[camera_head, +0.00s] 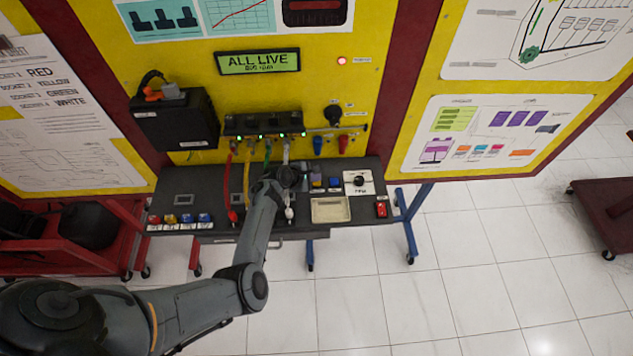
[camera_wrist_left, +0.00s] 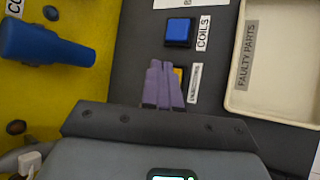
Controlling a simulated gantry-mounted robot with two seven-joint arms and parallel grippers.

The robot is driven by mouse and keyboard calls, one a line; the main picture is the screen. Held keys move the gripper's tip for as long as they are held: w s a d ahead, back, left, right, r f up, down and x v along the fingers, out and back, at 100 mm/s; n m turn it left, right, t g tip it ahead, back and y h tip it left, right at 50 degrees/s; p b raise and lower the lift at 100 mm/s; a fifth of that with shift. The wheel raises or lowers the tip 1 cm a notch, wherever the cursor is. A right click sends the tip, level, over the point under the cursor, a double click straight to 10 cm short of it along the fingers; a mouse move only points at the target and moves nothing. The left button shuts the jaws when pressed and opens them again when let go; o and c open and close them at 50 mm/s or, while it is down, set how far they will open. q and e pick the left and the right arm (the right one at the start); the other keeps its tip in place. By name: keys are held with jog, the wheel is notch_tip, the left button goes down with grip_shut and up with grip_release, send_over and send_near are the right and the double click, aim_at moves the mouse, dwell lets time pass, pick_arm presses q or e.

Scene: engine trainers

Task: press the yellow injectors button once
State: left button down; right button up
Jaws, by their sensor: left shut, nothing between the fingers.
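The yellow injectors button (camera_wrist_left: 179,74) shows in the left wrist view, partly hidden behind my left gripper's purple fingers. Its label (camera_wrist_left: 195,83) is beside it, on the right. My left gripper (camera_wrist_left: 160,66) is shut and empty, its fingertips over the left side of the button in that view. I cannot tell whether they touch it. In the head view my left gripper (camera_head: 303,181) is over the dark console (camera_head: 270,208), small and hard to make out. My right gripper is not in view.
The blue coils button (camera_wrist_left: 179,32) is close to the yellow one. The faulty parts tray (camera_wrist_left: 232,100) lies to the right; it also shows in the head view (camera_head: 330,210). A blue plug-like part (camera_wrist_left: 45,42) sticks out from the yellow panel. The display (camera_head: 257,62) reads "ALL LIVE".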

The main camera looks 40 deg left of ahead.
aim_at(315, 184)
pick_arm(q)
jog(key=shift+f, duration=0.2)
dwell(0.4)
jog(key=shift+f, duration=0.45)
jog(key=shift+r, duration=0.15)
dwell(0.6)
jog(key=shift+r+p, duration=0.65)
jog(key=shift+p, duration=0.15)
jog(key=shift+r, duration=0.1)
notch_tip(315, 184, up, 5)
jog(key=p, duration=0.5)
jog(key=shift+p, duration=0.3)
